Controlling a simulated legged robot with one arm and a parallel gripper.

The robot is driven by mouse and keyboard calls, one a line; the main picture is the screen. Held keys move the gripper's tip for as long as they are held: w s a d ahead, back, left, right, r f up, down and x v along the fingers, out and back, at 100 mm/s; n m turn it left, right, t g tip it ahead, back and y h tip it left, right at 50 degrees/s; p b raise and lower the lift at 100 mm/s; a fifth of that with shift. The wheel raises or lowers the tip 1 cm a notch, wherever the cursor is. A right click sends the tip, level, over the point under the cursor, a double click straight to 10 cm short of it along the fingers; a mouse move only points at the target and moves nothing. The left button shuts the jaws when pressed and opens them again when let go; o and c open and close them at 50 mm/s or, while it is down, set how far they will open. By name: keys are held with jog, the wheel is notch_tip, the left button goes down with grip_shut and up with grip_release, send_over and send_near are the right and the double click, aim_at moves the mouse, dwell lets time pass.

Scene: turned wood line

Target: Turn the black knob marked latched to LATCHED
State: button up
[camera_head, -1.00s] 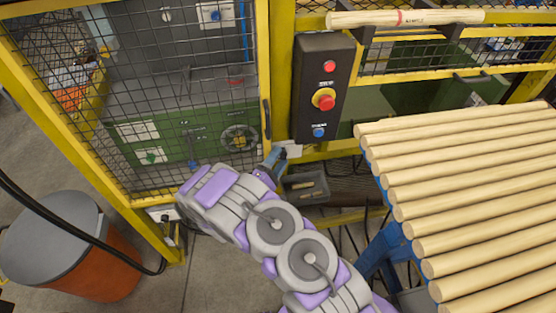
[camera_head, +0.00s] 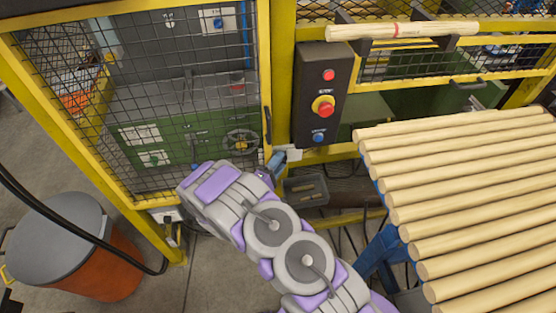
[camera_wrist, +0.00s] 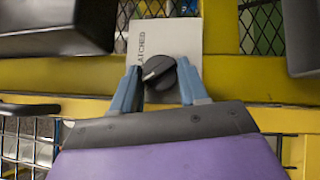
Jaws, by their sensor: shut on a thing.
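The black knob (camera_wrist: 160,73) sits on a pale plate (camera_wrist: 162,35) on the yellow frame in the wrist view. Lettering that reads in part "ATCHED" runs sideways along the plate's left side. A white pointer line on the knob points toward the left and slightly down in that view. My gripper (camera_wrist: 160,84) has its two blue-grey fingers on either side of the knob, shut on it. In the head view my gripper (camera_head: 277,162) is at the plate (camera_head: 292,154), below the control box; the knob is hidden there.
A black control box (camera_head: 306,110) with red and blue buttons is just above my gripper. A mesh guard (camera_head: 190,60) stands left, and a rack of wooden rods (camera_head: 450,190) is close on the right. An orange bin (camera_head: 105,262) stands on the floor at left.

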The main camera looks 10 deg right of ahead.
jog(key=shift+s+d+r+m+g+y+p, duration=0.1)
jog(key=shift+m+g+y+p, duration=0.4)
jog(key=shift+m+p, duration=0.4)
jog(key=shift+r+m+g+y+p, duration=0.1)
jog(key=shift+m+g+y+p, duration=0.45)
jog(key=shift+p, duration=0.55)
jog(key=shift+f, duration=0.15)
jog(key=o, duration=1.1)
jog(key=shift+c, duration=0.2)
jog(key=p+v, duration=0.2)
jog(key=v, duration=1.5)
jog(key=shift+c, duration=0.3)
